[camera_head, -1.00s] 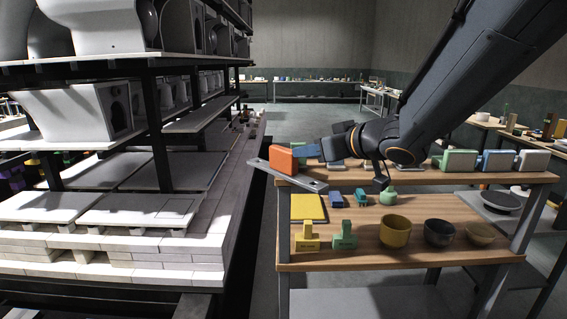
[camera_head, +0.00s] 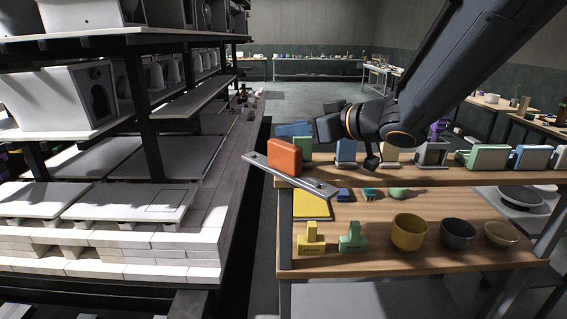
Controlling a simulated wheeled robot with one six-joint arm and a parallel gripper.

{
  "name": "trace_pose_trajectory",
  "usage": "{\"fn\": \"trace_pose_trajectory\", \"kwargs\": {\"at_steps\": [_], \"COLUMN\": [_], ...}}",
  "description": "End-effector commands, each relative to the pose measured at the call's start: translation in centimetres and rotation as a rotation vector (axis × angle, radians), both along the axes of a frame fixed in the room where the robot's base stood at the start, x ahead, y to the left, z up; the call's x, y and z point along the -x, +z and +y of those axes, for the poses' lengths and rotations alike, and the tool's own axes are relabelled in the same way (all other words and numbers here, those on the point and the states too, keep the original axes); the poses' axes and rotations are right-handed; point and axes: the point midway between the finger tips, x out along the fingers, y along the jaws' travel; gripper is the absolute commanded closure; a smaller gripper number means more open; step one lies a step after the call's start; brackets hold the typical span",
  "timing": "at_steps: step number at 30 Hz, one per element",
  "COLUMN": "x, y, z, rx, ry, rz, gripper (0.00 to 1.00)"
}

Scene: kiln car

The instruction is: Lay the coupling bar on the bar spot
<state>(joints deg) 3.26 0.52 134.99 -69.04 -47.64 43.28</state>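The coupling bar (camera_head: 316,186) is a flat grey metal strip with holes near its ends and an orange block-shaped grip (camera_head: 285,156) standing on it. It hangs slanted in the picture, in front of the left end of the upper shelf. My gripper (camera_head: 291,130) comes in from the right; its bluish fingers reach behind the orange grip and look shut on it, though their tips are partly hidden. A thin outlined rectangle (camera_head: 167,202) is on a pale slab of the kiln car at left. I cannot tell whether it is the bar spot.
The kiln car's dark posts (camera_head: 143,120) and loaded decks fill the left. The shelf unit (camera_head: 420,260) at right holds a yellow plate (camera_head: 311,206), small yellow and green blocks, and bowls (camera_head: 409,232). Several coloured blocks line its upper board (camera_head: 420,178). A dark gap separates car and shelves.

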Motion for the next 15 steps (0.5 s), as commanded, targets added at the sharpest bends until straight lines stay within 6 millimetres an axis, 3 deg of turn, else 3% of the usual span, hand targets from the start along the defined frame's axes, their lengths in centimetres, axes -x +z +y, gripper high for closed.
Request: {"fn": "trace_pose_trajectory", "kwargs": {"at_steps": [7, 15], "x": [0.0, -1.3], "y": [-4.9, -5.3], "z": [0.0, 1.3], "rx": [-0.001, 0.0], "ry": [-0.001, 0.002], "rz": [0.005, 0.0], "gripper": [0.67, 0.67]}}
